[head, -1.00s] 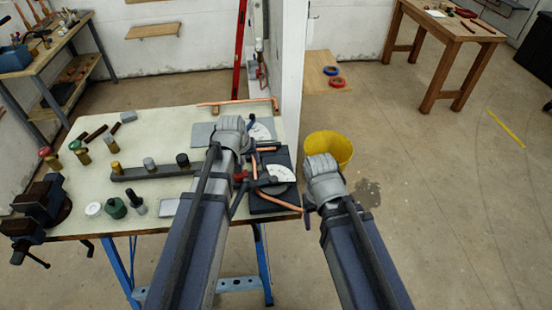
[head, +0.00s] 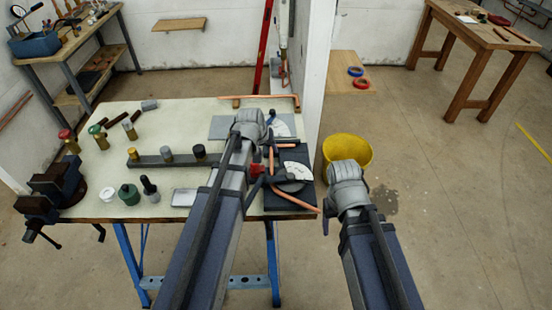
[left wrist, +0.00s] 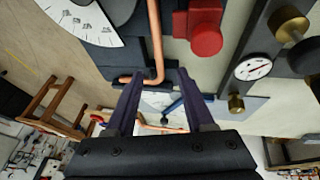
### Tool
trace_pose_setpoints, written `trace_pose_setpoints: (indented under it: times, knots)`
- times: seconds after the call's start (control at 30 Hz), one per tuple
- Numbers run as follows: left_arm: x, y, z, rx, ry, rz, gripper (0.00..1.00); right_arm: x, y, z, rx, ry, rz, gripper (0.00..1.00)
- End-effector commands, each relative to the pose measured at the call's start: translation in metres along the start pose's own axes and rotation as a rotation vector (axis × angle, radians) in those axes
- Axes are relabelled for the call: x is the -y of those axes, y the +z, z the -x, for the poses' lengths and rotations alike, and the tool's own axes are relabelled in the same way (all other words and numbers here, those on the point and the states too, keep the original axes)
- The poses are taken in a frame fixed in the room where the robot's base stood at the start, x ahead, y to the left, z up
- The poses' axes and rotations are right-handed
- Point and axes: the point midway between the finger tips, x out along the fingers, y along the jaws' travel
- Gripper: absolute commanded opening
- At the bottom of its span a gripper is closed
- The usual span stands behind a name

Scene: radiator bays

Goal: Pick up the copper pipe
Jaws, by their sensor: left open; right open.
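One copper pipe (head: 305,198) lies in the black bending tool (head: 292,165) with a white dial, at the bench's right side. Its bent part shows in the left wrist view (left wrist: 156,45). Another copper pipe (head: 262,97) runs along the bench's back edge. My left gripper (head: 250,123) is over the bench beside the bender, fingertips hidden in the head view. In the left wrist view, its two fingers (left wrist: 160,95) are apart and empty, with the bent pipe end beyond and between them. My right gripper (head: 347,172) is off the bench's right side, near the yellow bucket, its fingertips hidden.
A red-handled part (left wrist: 205,35) and a round gauge (left wrist: 253,67) are close by the left fingers. A white wall (head: 312,75) stands at the bench's back right. A vise (head: 52,185) and several fittings occupy the left. The yellow bucket (head: 350,148) stands on the floor.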

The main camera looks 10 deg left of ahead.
Motion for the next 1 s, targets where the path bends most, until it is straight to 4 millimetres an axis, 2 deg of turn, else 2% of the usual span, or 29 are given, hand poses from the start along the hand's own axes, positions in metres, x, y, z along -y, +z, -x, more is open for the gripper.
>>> trace_pose_setpoints:
  times: [0.03, 0.23, 0.37, 1.0]
  knots:
    - [0.000, 0.003, -0.009, 0.000, 0.000, -0.001, 0.53, 0.001, -0.001, -0.009, 0.000, 0.000, 0.000, 0.67]
    - [0.000, 0.013, -0.033, 0.000, 0.000, 0.000, 0.53, 0.003, -0.002, -0.035, 0.000, 0.000, 0.000, 0.67]
    - [-0.001, 0.010, -0.047, 0.000, 0.000, 0.001, 0.53, 0.004, -0.003, -0.046, 0.000, 0.000, 0.000, 0.67]
    - [-0.001, 0.011, -0.049, 0.000, 0.000, 0.000, 0.53, 0.005, -0.003, -0.048, 0.000, 0.000, 0.000, 0.67]
